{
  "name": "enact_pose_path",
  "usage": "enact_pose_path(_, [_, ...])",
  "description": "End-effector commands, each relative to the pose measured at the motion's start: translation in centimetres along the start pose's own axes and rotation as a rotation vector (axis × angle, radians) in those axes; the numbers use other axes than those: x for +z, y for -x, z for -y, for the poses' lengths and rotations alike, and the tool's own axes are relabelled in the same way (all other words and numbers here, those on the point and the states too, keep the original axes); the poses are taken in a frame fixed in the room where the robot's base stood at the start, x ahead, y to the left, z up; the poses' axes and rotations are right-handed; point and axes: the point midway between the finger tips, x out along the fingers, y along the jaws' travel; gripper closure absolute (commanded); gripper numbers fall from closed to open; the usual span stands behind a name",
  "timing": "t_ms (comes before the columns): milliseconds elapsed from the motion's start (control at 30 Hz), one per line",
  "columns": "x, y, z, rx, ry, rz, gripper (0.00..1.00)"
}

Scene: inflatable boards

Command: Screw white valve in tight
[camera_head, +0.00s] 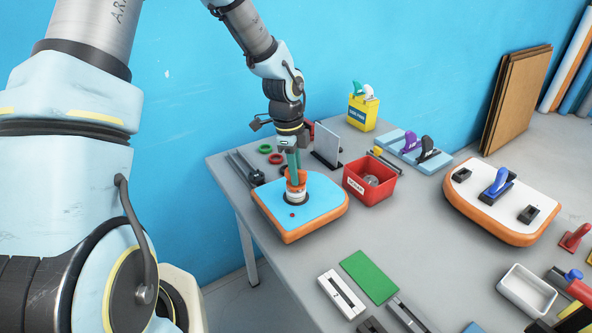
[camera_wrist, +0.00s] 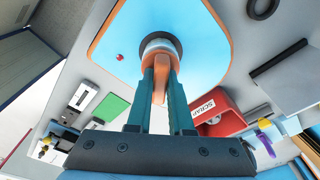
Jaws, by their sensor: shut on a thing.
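My gripper (camera_head: 294,170) points down over a blue-topped board (camera_head: 322,194) with an orange edge, at the left of the table. In the wrist view my gripper (camera_wrist: 160,75) has its teal fingers shut on an orange piece (camera_wrist: 159,68). The orange piece also shows in the head view (camera_head: 296,184). It sits on the white valve (camera_head: 297,198), which stands in a dark ring on the board. The white valve shows partly in the wrist view (camera_wrist: 159,46). How deep its thread sits is hidden.
A red SCRAP bin (camera_head: 370,181) stands close to the right of the board. Green and red rings (camera_head: 266,148) and a dark upright plate (camera_head: 327,147) lie behind. A second, white-topped board (camera_head: 502,207) is at the right. A green mat (camera_head: 369,276) lies in front.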

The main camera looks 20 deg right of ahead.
Motion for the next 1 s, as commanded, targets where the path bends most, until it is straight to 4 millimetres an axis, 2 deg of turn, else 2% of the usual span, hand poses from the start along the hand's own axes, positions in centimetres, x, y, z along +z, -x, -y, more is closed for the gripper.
enact_pose_path(200, [0.02,-0.04,0.00,0.003,-0.017,0.000,1.00])
enact_pose_path(467, [-0.02,-0.02,0.03,0.035,-0.286,-0.001,1.00])
enact_pose_path(767, [0.00,-0.03,0.00,0.039,-0.316,0.000,1.00])
enact_pose_path(1000, [0.03,-0.03,0.03,0.070,-0.572,-0.001,1.00])
